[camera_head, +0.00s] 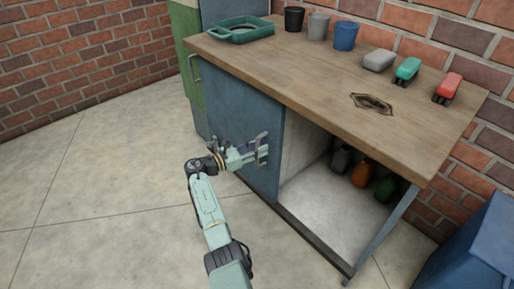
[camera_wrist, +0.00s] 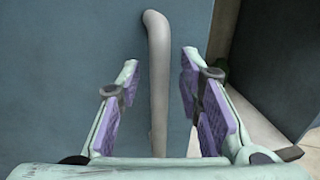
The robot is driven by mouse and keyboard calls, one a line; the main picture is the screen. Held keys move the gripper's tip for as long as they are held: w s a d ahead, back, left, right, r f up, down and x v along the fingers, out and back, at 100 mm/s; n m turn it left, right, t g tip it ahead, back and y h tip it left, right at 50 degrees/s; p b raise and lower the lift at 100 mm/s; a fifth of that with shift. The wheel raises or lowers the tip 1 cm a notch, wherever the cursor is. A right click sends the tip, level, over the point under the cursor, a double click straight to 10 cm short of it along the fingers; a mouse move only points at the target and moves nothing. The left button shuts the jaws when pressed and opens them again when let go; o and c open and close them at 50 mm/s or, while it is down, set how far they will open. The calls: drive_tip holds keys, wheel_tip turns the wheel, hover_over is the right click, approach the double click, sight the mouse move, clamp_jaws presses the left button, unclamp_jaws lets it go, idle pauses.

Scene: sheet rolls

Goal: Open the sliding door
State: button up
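The blue sliding door (camera_head: 235,115) covers the left part of the workbench front; it also shows in the wrist view (camera_wrist: 60,60). A grey vertical handle (camera_wrist: 158,60) stands near its right edge. My gripper (camera_head: 258,150) is at this handle. In the wrist view my gripper (camera_wrist: 160,105) has its purple-padded fingers apart, one on each side of the handle, with gaps on both sides. The right part of the front is open.
The opening shows a pale interior floor (camera_head: 315,195) with several bottles (camera_head: 362,172) at the back. The wooden worktop (camera_head: 290,65) holds a green tray (camera_head: 241,28), three cups and staplers. A blue bin-like object (camera_head: 470,250) stands at lower right. The floor on the left is clear.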

drive_tip(key=v, duration=1.2)
idle(0.3)
